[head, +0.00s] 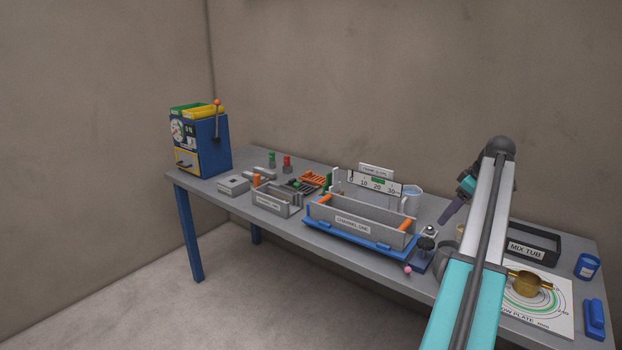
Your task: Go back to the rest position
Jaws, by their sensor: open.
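My arm rises from the lower right of the head view, bends at a dark elbow and comes down behind itself. My gripper (447,213) shows as a dark, narrow shape to the left of my arm. It is open and I see nothing in it. It appears above the table, right of the long grey channel box (352,226) and left of the black mix tub (533,243). Its two fingers overlap in this view, and my upper arm hides part of the wrist.
The grey table (238,200) runs along the wall. A blue machine with a lever (213,145) stands at its far left. A flow plate (555,310) with a brass cup (530,284), a blue jar (587,266) and a blue block (594,314) are at the right. Air above the table is clear.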

